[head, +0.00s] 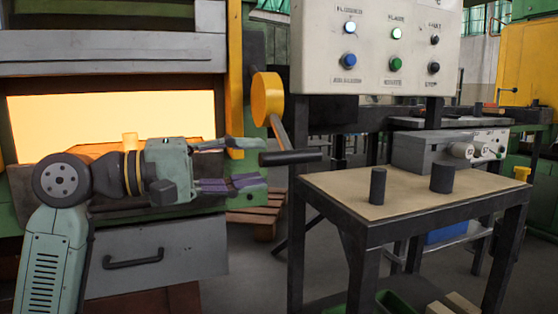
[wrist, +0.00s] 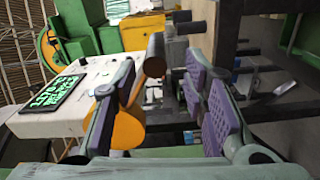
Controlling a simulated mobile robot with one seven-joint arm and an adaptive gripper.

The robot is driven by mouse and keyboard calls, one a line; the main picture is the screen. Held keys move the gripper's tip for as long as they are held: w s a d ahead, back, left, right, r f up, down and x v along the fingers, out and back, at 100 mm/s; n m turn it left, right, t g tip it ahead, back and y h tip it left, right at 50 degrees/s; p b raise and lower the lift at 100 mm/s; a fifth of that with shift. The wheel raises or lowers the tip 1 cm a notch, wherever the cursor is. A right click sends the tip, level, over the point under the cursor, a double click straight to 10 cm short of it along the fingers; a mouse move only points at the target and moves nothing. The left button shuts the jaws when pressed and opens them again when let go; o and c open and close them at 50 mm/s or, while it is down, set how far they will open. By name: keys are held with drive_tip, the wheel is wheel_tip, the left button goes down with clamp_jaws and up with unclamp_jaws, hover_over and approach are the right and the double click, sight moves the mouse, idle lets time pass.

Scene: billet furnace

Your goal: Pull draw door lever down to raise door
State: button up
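The draw door lever has a black cylindrical handle (head: 292,157) on a short arm below a yellow disc (head: 266,97). In the wrist view the handle (wrist: 155,66) shows nearly end-on, with the disc (wrist: 126,131) partly hidden behind a finger. My gripper (head: 262,160) is open and empty, with purple pads facing each other. The handle's left end lies level with the gap between the fingertips; contact is not visible. In the wrist view, the handle appears within the gap of my gripper (wrist: 166,82). The furnace opening (head: 110,112) glows yellow below a grey door panel (head: 110,52).
A control panel (head: 375,50) with buttons stands right of the lever. Below it, a table (head: 335,190) holds two dark cylinders (head: 378,186) (head: 441,177). A yellow post (head: 235,75) stands beside the furnace. A wooden pallet (head: 258,208) lies on the floor below the lever.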

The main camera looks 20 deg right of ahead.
drive_tip(key=a, duration=0.3)
drive_tip(key=shift+s+a, duration=0.1)
drive_tip(key=shift+a, duration=0.3)
